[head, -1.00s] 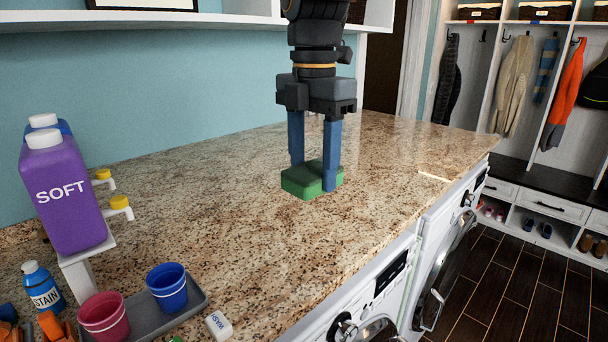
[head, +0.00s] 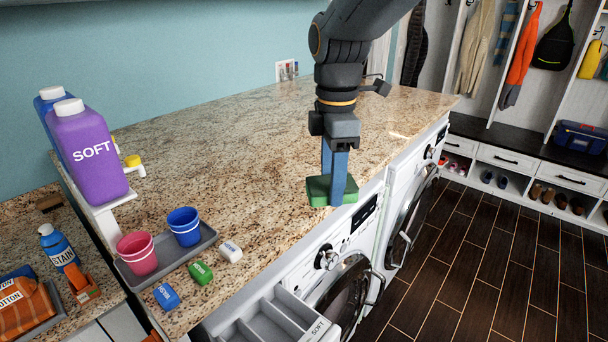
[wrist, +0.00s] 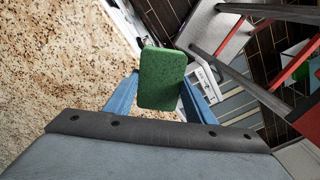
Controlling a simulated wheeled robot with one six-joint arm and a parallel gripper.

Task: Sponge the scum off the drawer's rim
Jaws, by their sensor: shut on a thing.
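My gripper (head: 336,188) is shut on a green sponge (head: 318,190), near the counter's front edge above the front of the near washing machine. In the wrist view the sponge (wrist: 162,78) sits between the two blue fingers. The open detergent drawer (head: 262,325) juts out of the washer at the bottom of the head view, to the lower left of my gripper. I cannot make out scum on the rim.
A purple SOFT bottle (head: 88,155) stands on a raised shelf at left. A grey tray (head: 205,238) holds a pink cup (head: 137,254) and a blue cup (head: 184,226). White, green and blue blocks lie beside it. The counter's middle (head: 230,130) is clear.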

